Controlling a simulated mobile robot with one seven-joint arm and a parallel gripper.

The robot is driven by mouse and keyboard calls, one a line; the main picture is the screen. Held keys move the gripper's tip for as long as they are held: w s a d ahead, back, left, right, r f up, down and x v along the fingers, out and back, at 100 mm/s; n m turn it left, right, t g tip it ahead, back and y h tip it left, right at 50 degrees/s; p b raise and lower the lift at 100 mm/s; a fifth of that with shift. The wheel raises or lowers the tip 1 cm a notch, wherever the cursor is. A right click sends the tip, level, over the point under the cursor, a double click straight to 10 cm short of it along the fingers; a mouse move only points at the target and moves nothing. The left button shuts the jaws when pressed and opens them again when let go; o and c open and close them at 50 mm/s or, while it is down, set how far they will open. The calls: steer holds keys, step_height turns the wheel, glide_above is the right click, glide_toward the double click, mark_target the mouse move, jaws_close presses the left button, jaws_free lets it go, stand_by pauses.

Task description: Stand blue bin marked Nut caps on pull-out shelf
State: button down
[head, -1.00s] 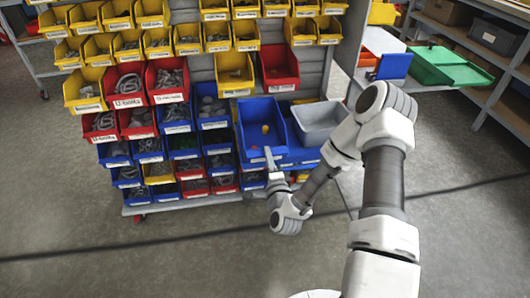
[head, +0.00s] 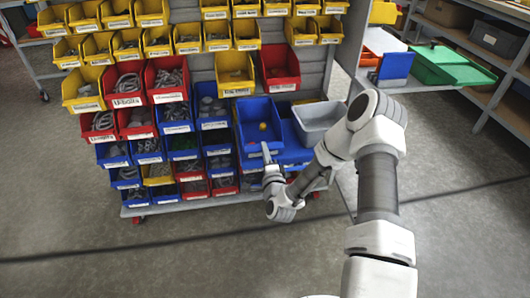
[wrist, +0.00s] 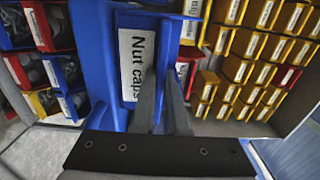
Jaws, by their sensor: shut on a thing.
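The blue bin (head: 249,133) is in front of the rack in the head view, with its open top showing and a few small coloured pieces inside. Its label, reading "Nut caps", faces the wrist camera (wrist: 111,45). My gripper (head: 266,150) is at the bin's front edge. In the wrist view, my gripper's fingers (wrist: 160,85) are shut on the bin's front wall beside the label.
A grey bin (head: 320,117) stands close to the right of the blue bin. A red bin (head: 279,66) hangs above. Rows of yellow, red and blue bins fill the rack at left. A shelf with a green bin (head: 450,66) is at right. The floor in front is clear.

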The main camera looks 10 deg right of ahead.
steer(key=shift+f, duration=0.15)
steer(key=c, duration=0.9)
jaws_free()
